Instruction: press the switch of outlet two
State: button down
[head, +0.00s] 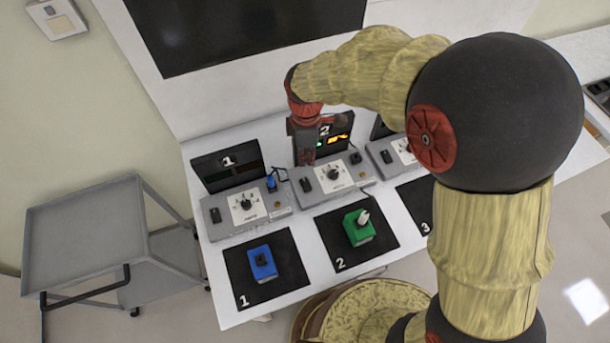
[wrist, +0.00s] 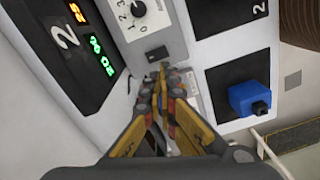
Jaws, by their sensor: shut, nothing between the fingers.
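Outlet two is a grey box (head: 335,180) with a white dial and a dark rocker switch (head: 306,185) at its left end. The switch (wrist: 157,54) also shows in the wrist view, just beyond my fingertips. My gripper (wrist: 163,72) is shut and empty, pointing at the switch's end of the box. In the head view my gripper (head: 304,158) hangs above that end, in front of display two. I cannot tell whether the fingertips touch the switch. Display two (wrist: 70,45) is lit with orange and green digits.
Outlet one (head: 245,208) stands to the left, its display (head: 228,167) dark. Outlet three (head: 392,155) is to the right. A blue block (head: 262,262) sits on mat one, a green block (head: 358,228) on mat two. A grey cart (head: 85,225) stands left of the table.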

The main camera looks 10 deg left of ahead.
aim_at(305, 182)
jog(key=shift+w+a+r+n, duration=0.15)
jog(key=shift+w+r+n, duration=0.1)
jog(key=shift+n, duration=0.7)
jog(key=shift+w+a+r+n, duration=0.1)
jog(key=shift+w+a+n, duration=0.1)
jog(key=shift+n, duration=0.75)
notch_tip(305, 182, down, 14)
jog(key=shift+b, duration=0.95)
